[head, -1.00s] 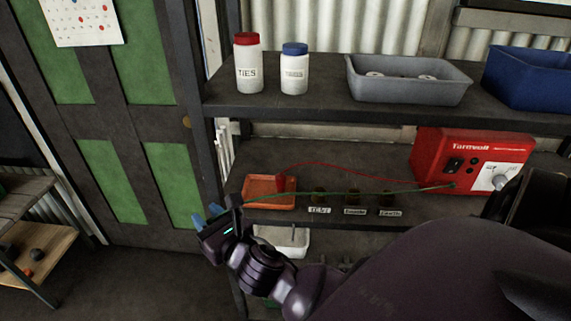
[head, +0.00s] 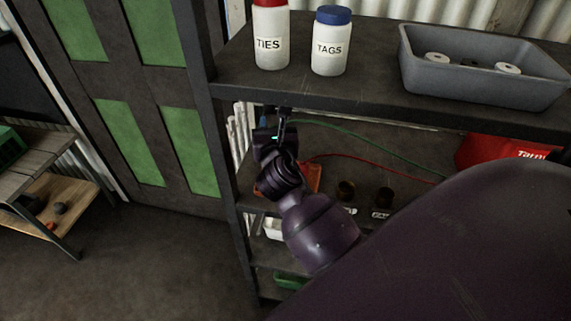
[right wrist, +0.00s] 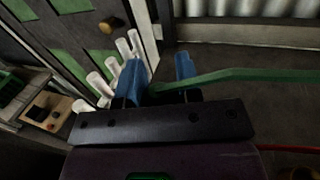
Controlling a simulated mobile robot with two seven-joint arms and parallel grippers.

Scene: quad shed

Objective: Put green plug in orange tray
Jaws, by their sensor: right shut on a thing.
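My right gripper (head: 283,122) is just below the upper shelf's front edge, near the left post. It is shut at the end of the green lead (head: 380,143), where the plug is. In the right wrist view the lead (right wrist: 245,75) runs off to the right from between the blue fingers (right wrist: 160,82). The plug itself is mostly hidden by the fingers. The orange tray (head: 315,178) lies on the lower shelf, below the gripper in the picture and partly covered by my arm. A red lead (head: 375,160) runs to the tray. My left gripper is not in view.
The upper shelf (head: 238,62) holds a TIES bottle (head: 271,38), a TAGS bottle (head: 331,42) and a grey bin (head: 480,80). Dark holders (head: 383,198) stand right of the tray. A red box (head: 500,150) is farther right. White rods (right wrist: 105,85) stand near the gripper.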

